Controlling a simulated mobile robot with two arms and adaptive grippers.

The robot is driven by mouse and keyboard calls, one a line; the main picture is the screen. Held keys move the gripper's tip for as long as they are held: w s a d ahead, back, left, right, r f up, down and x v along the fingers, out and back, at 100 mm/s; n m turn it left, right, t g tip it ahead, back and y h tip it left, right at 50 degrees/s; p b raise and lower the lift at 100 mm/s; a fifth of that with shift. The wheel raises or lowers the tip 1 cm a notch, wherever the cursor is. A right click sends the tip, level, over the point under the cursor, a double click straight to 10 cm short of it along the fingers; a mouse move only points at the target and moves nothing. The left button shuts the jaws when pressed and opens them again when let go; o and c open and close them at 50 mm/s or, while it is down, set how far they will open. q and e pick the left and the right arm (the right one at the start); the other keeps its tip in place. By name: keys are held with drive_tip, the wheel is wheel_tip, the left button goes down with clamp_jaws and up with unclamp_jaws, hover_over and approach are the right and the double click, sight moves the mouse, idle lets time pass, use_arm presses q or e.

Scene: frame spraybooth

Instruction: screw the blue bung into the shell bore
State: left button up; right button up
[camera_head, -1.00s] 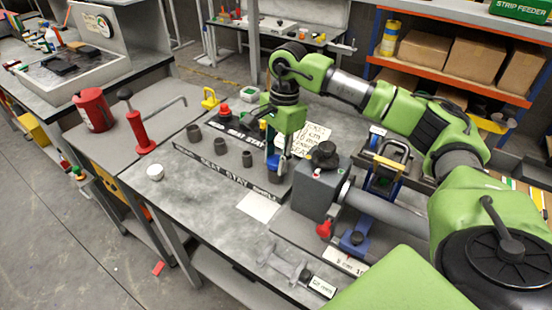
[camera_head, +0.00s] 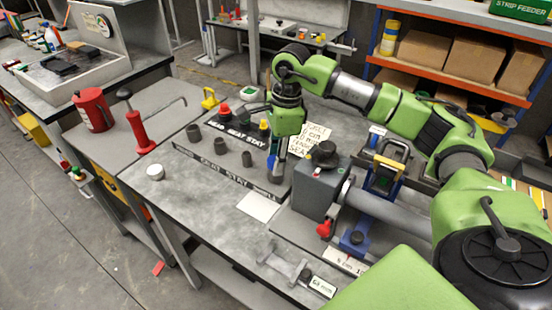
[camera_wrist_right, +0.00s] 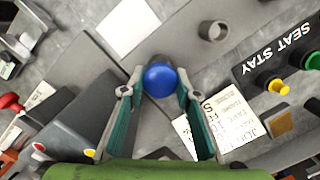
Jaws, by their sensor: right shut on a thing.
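The blue bung (camera_wrist_right: 160,79) sits between the fingertips of my right gripper (camera_wrist_right: 158,90) in the right wrist view, its round blue face showing. In the head view my right gripper (camera_head: 276,166) points down above the bench, and its fingers largely hide the bung. It is just left of the grey block (camera_head: 316,192) that carries a dark round knob on top. A grey tube (camera_head: 392,210) runs right from this block. I cannot make out the shell bore in either view. My left gripper is not in view.
Several grey cups, one of them here (camera_head: 220,160), stand on the labelled board left of my right gripper. Red, yellow and green knobs stand behind. A white paper (camera_head: 258,206) lies in front. The bench front left is mostly clear, with a white cap (camera_head: 155,172).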

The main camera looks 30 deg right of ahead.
drive_tip(key=shift+d, duration=0.1)
drive_tip(key=m, duration=0.4)
drive_tip(key=shift+m, duration=0.3)
drive_tip(key=m+h, duration=0.1)
drive_tip(key=m, duration=0.3)
drive_tip(key=shift+m+t, duration=0.3)
drive_tip(key=shift+t, duration=0.1)
drive_tip(key=o, duration=0.7)
drive_tip(key=shift+s, duration=0.1)
